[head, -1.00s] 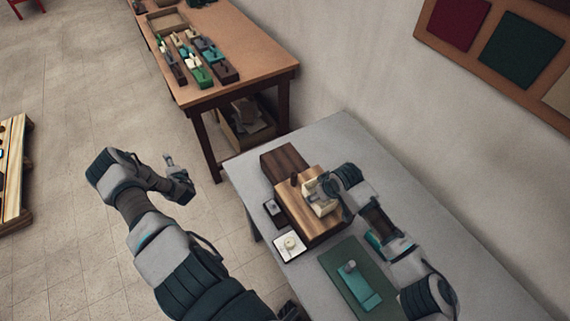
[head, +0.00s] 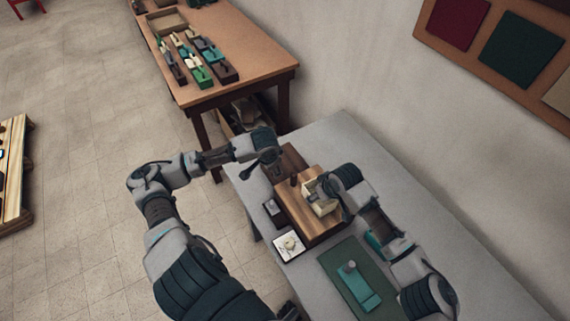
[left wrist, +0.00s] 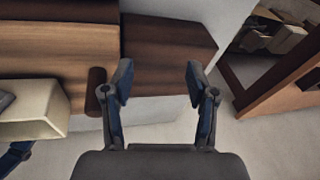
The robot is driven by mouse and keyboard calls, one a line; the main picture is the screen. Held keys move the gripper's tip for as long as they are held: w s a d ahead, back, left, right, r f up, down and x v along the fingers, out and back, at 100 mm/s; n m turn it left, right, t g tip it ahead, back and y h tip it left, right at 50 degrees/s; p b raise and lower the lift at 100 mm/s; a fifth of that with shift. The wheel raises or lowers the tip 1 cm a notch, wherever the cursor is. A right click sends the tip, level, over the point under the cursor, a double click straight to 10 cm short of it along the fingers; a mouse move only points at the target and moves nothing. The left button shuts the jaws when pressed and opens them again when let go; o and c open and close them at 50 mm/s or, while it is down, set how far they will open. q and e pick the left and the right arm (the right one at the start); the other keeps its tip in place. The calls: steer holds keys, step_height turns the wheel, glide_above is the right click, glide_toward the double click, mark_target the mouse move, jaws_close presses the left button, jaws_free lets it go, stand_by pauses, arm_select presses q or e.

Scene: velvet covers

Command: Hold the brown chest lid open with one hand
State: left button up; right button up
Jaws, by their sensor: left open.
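The brown chest (head: 320,227) stands on the grey table, with a lighter wood-grain top (head: 290,202). A dark brown section (head: 292,155) extends at its far end, and a short dark peg (head: 293,180) stands near the joint. I cannot tell which part is the lid or whether it is raised. My left gripper (head: 271,168) is open above the dark section; in the left wrist view its fingers (left wrist: 159,82) are apart with nothing held, right of the peg (left wrist: 95,90). My right gripper (head: 320,190) is at a cream block (head: 322,208) on the top; its fingers are unclear.
A small dark box (head: 273,209) and a white square (head: 277,251) with a cream piece lie beside the chest. A green mat (head: 346,253) with a teal block (head: 365,300) is nearer. The wall is behind; another wooden table (head: 250,65) stands beyond. The grey table's right is clear.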

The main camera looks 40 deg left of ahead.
mark_target(292, 174)
arm_select(q)
steer(key=d+r+m+t+h, duration=0.1)
steer(key=d+r+m+h, duration=0.15)
steer(key=d+r, duration=0.45)
steer(key=shift+n+h, duration=0.35)
steer(key=x, duration=1)
steer(key=shift+w+a, duration=0.15)
steer(key=shift+a, duration=0.1)
jaws_close()
steer(key=shift+w+a+r, duration=0.1)
steer(key=shift+w+a, duration=0.65)
steer(key=shift+a, duration=1.75)
steer(key=shift+w+a+f, duration=0.1)
steer(key=shift+w+a, duration=0.6)
steer(key=shift+a, duration=1.8)
steer(key=shift+w+a+r, duration=0.1)
steer(key=shift+w+a, duration=0.65)
steer(key=shift+a, duration=1.7)
